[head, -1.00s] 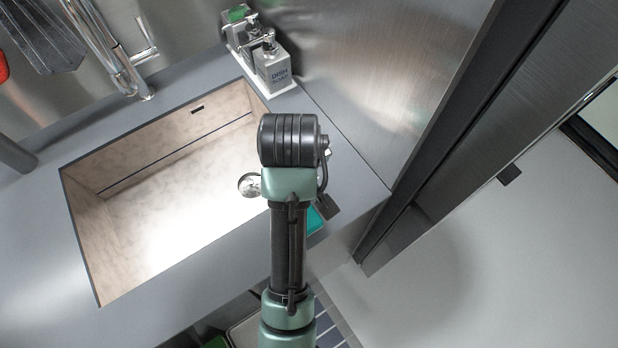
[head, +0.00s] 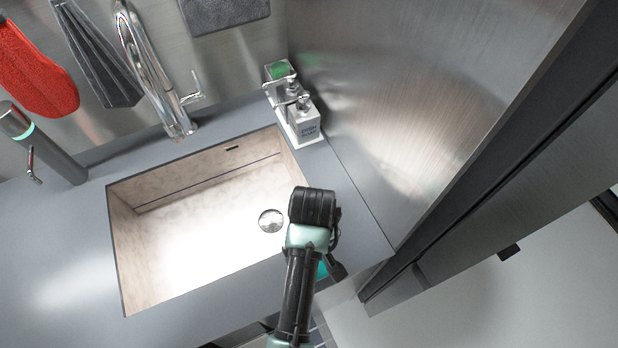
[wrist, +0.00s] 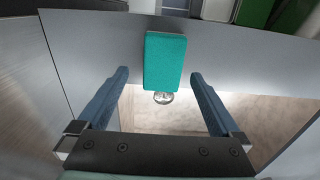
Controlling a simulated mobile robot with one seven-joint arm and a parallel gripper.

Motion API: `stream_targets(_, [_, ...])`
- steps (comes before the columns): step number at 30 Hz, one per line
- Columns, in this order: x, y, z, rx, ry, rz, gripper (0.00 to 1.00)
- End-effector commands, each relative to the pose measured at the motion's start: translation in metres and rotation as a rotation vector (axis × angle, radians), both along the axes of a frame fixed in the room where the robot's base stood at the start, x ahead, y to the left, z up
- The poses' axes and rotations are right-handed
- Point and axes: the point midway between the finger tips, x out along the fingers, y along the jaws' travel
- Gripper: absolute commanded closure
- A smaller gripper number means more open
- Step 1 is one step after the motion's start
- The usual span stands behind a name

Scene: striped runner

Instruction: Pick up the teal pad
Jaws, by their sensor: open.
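The teal pad (wrist: 165,62) is a flat rounded rectangle at the upper middle of the wrist view. It appears to lie on the grey counter strip beside the sink, its lower end near the sink edge. In the head view only a small teal part (head: 322,270) shows, the rest hidden behind my arm. My gripper (wrist: 159,75) is open, with one blue finger to each side of the pad's lower part. The jaws hold nothing, and the gap in height to the pad is hard to tell. In the head view my gripper is mostly hidden by my wrist.
The sink (head: 200,235) with its round drain (head: 271,220) lies left of my arm. A soap dispenser set (head: 298,115) and a faucet (head: 160,80) stand behind it. A steel wall (head: 400,110) rises close on the right. Bare counter (head: 65,270) lies left of the sink.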

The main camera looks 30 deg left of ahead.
Motion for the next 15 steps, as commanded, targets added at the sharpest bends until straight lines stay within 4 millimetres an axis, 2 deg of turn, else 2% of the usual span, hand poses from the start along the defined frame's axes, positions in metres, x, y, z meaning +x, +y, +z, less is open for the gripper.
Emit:
stream_targets(5, [-0.002,0.001,-0.01,-0.001,0.002,0.001,0.0])
stream_targets(15, [-0.004,0.004,-0.052,0.0,0.0,0.0,0.0])
